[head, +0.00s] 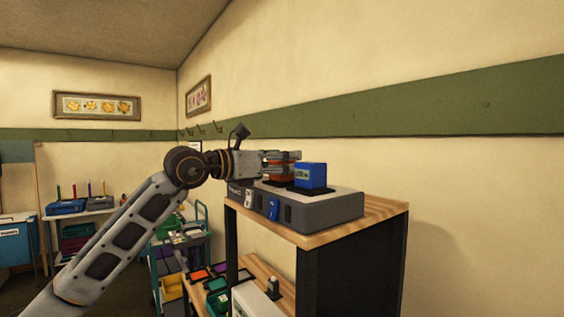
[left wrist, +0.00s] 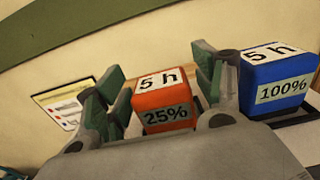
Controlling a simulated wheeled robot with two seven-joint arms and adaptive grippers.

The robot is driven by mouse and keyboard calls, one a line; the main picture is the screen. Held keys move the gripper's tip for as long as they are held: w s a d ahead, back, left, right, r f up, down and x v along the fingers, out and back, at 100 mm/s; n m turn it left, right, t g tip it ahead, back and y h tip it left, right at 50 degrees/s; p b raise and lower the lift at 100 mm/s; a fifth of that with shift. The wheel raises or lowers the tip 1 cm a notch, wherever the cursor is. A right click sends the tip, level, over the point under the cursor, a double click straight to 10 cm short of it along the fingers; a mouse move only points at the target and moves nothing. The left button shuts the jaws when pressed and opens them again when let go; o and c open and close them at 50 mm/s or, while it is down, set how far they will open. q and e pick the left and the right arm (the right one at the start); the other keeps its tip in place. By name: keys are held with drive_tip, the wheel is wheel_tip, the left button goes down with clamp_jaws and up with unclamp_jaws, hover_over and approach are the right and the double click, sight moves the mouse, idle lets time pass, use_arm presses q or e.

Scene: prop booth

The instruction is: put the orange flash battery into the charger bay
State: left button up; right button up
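The orange battery (left wrist: 166,108), marked 5 h and 25%, stands between the fingers of my left gripper (left wrist: 160,75) in the left wrist view. A narrow gap shows beside it on the left; contact on the right is unclear. In the head view my left gripper (head: 283,158) reaches level over the grey charger (head: 321,209), its fingers hiding part of the orange battery (head: 281,179). The blue battery (head: 311,176), marked 100%, stands upright on the charger, also close by the right finger in the left wrist view (left wrist: 278,80). The battery's base is hidden. My right gripper is out of view.
The charger sits on a wooden-topped shelf (head: 372,219) with an open right edge. A lower shelf holds a white box (head: 256,302) and coloured items. A trolley (head: 201,233) stands behind my arm. The wall behind carries a green band (head: 400,108).

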use_arm(q)
drive_tip(key=shift+a+r, duration=0.1)
drive_tip(key=shift+r, duration=0.05)
idle(0.3)
drive_tip(key=shift+s+a, duration=0.2)
drive_tip(key=shift+a, duration=0.1)
drive_tip(key=b+v, duration=0.3)
drive_tip(key=v, duration=0.8)
drive_tip(key=shift+b, duration=0.3)
drive_tip(key=shift+s, duration=0.1)
idle(0.7)
idle(1.0)
drive_tip(key=shift+c, duration=0.4)
